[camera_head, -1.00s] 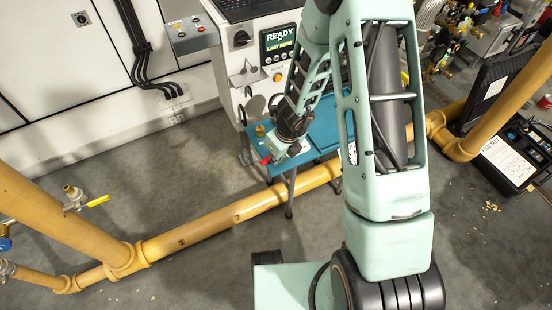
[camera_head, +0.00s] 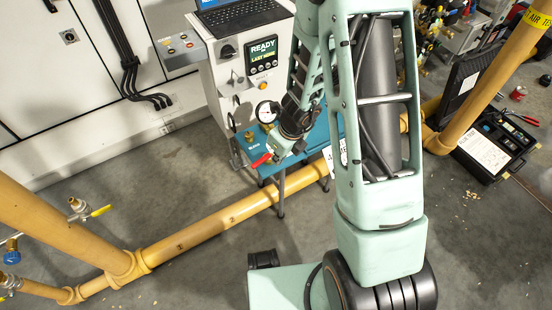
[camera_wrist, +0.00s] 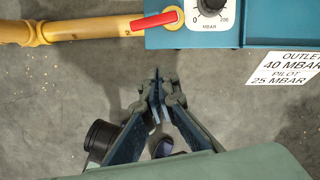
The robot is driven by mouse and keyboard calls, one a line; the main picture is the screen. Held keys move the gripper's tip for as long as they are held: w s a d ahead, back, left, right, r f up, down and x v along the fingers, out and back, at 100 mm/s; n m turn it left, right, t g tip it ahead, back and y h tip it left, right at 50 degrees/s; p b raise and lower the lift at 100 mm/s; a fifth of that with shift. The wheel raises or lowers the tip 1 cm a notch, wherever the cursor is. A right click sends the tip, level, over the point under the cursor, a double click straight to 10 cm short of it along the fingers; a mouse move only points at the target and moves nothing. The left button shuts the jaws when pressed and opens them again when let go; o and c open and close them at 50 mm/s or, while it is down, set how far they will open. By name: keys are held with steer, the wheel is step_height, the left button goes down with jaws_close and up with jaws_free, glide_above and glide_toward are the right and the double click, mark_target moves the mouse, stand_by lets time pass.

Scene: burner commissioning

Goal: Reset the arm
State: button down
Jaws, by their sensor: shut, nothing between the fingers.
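My gripper (camera_wrist: 157,85) is shut and empty in the wrist view, its dark fingers meeting above the grey floor. A blue bench or box (camera_wrist: 200,38) lies just ahead, with a red lever (camera_wrist: 155,20) and a round gauge (camera_wrist: 210,8) marked MBAR. In the head view my arm's wrist hangs over the blue bench (camera_head: 318,140). The red lever (camera_head: 262,160) shows beside it, and a white gauge (camera_head: 267,111) shows behind. The fingertips cannot be made out there.
A yellow pipe (camera_head: 215,220) runs low across the floor. A grey control cabinet (camera_head: 225,100) with a READY display (camera_head: 263,55) stands behind the bench. An open black case (camera_head: 495,145) lies at the right.

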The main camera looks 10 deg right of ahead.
steer(key=shift+s+d+r, duration=0.1)
steer(key=shift+r, duration=0.4)
